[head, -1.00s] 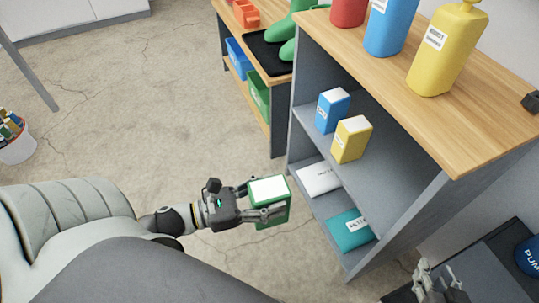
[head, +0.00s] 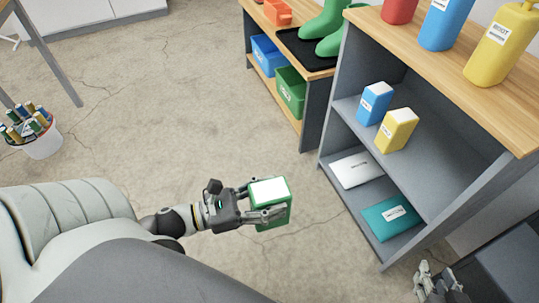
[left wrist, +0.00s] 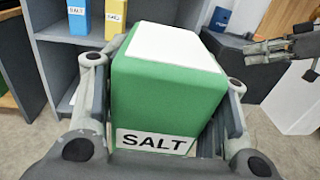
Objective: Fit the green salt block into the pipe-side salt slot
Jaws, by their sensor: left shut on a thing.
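The green salt block (head: 270,203) has a white top and a white label. In the left wrist view the block (left wrist: 165,95) fills the middle, with "SALT" readable on its near face. My left gripper (head: 265,202) is shut on the block, one finger on each side, holding it above the floor in front of the shelf unit. My right gripper (head: 437,284) is at the bottom right edge of the head view; whether its fingers are open or shut is unclear. It also shows at the right of the left wrist view (left wrist: 268,50). I see no salt slot or pipe.
A grey shelf unit (head: 348,155) holds a blue carton (head: 374,104), a yellow carton (head: 396,130), a white item (head: 356,170) and a teal packet (head: 391,217). Bottles stand on top. Left are a bucket (head: 42,146) and open floor (head: 170,110). A dark box (head: 505,265) stands lower right.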

